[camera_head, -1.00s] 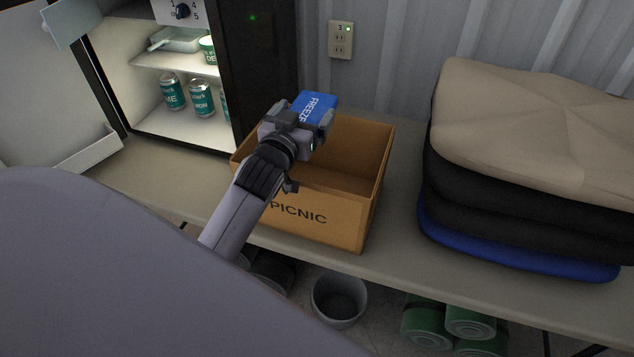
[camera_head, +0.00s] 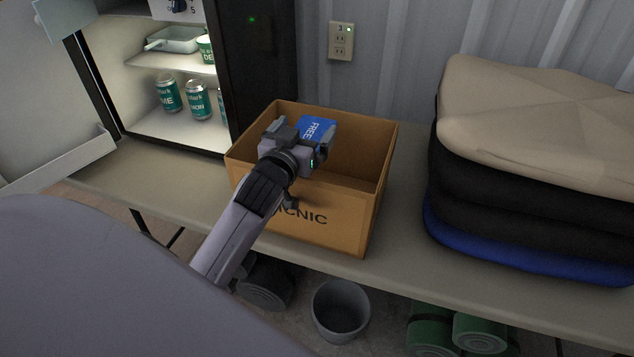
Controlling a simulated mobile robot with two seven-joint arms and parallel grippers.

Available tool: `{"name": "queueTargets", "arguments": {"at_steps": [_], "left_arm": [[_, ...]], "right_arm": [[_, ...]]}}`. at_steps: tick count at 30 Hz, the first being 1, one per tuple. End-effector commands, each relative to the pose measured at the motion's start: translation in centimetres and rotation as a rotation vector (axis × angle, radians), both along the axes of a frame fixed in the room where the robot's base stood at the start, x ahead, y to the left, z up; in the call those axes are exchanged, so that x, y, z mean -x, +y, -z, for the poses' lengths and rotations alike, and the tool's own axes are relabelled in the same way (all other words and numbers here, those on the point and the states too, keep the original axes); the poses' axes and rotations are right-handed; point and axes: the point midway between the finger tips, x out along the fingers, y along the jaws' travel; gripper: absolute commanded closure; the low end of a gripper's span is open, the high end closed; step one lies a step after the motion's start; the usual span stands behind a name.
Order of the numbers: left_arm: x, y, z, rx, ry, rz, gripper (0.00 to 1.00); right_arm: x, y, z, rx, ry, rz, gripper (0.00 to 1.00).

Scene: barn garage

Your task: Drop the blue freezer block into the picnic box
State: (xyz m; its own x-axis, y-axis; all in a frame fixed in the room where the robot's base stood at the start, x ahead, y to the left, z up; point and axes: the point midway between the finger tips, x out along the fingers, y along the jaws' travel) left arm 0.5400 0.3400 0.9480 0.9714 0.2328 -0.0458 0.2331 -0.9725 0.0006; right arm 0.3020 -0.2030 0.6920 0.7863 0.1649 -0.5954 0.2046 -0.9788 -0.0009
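The blue freezer block (camera_head: 315,128), with white lettering, is between the fingers of my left gripper (camera_head: 311,138). My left gripper is shut on it, over the back left part of the picnic box. The picnic box (camera_head: 345,221) is an open orange-brown box marked PICNIC on its front, standing on the bench. The block appears at about rim height; whether it is below the rim is hard to tell. My arm hides part of the box's front and left inside. My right gripper is not in view.
An open lit fridge (camera_head: 180,128) with cans (camera_head: 198,101) and a tray stands at the left. A stack of folded cushions (camera_head: 530,170) stands right of the box on the bench (camera_head: 400,262). A grey bucket (camera_head: 341,311) and green rolls (camera_head: 480,332) are below.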

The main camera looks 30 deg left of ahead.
Motion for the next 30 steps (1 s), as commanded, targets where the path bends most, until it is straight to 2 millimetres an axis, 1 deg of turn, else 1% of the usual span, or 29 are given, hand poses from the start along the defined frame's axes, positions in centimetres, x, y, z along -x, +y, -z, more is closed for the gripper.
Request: {"name": "queueTargets", "arguments": {"at_steps": [8, 11, 21, 25, 30], "left_arm": [[0.3, -0.1, 0.3, 0.001, 0.006, -0.001, 0.00], [1.2, -0.3, 0.3, 0.002, 0.007, -0.001, 0.00], [5.6, -1.3, -0.1, 0.002, 0.003, 0.000, 0.00], [6.6, -1.6, -0.2, 0.000, 0.001, 0.000, 0.00], [7.0, -1.7, -0.3, 0.000, 0.000, -0.001, 0.00]], "right_arm": [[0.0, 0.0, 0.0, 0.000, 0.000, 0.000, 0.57], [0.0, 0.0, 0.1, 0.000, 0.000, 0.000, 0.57], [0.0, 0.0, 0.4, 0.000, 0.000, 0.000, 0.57], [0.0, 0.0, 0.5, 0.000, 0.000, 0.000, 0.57], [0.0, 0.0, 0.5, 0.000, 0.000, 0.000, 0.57]]}}
